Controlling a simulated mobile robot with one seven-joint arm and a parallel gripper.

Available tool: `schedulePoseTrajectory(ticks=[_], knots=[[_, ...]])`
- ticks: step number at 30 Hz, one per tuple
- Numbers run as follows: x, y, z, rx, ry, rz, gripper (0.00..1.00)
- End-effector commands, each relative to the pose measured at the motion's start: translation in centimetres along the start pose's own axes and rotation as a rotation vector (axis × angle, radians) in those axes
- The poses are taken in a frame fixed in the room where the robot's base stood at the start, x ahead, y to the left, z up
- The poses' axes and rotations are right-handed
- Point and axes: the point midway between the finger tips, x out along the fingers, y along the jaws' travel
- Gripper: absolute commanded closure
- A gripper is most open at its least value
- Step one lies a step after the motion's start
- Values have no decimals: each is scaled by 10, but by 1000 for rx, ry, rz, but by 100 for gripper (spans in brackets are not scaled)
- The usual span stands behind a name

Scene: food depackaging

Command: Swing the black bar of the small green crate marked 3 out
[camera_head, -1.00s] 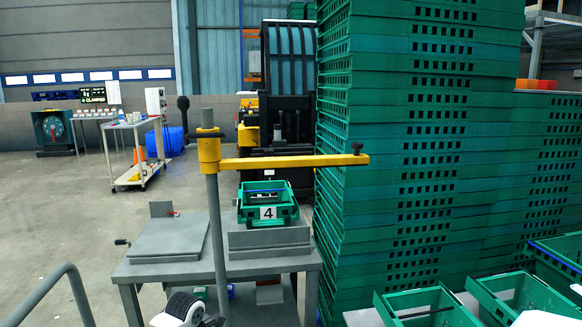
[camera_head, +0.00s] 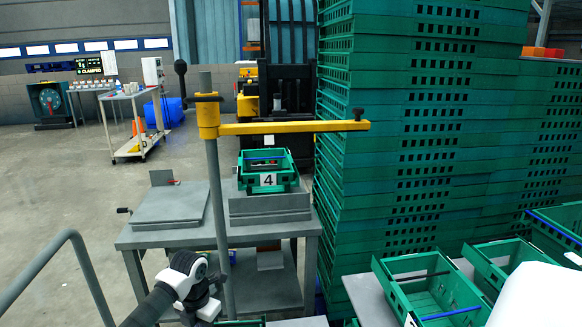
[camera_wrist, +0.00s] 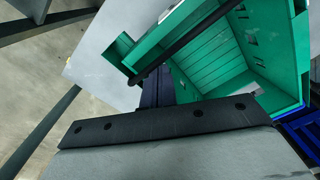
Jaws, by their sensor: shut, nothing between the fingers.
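In the wrist view a small green crate (camera_wrist: 215,68) lies open below my gripper, with a black bar (camera_wrist: 193,32) running slantwise across its near left side. No number shows on it, so I cannot tell if it is the one marked 3. My gripper (camera_wrist: 156,88) is shut, its dark fingers close to the bar's lower left end; I cannot tell whether they touch it. In the head view my wrist shows at the lower left and my fingertips are hidden. A green edge (camera_head: 240,323) shows at the bottom, mostly cut off.
A green crate marked 4 (camera_head: 267,178) stands on the grey work table (camera_head: 145,236), under a yellow arm (camera_head: 290,127) on a post. A tall green crate stack (camera_head: 400,130) stands right. Open green crates (camera_head: 430,290) lie lower right. A blue crate (camera_wrist: 302,130) shows in the wrist view.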

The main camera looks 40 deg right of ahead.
Motion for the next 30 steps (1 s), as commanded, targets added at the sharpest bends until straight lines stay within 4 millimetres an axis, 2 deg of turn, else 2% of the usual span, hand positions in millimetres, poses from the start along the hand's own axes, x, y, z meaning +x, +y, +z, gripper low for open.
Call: schedulePoseTrajectory(ticks=[30], knots=[[2,5,10,0,0,0,100]])
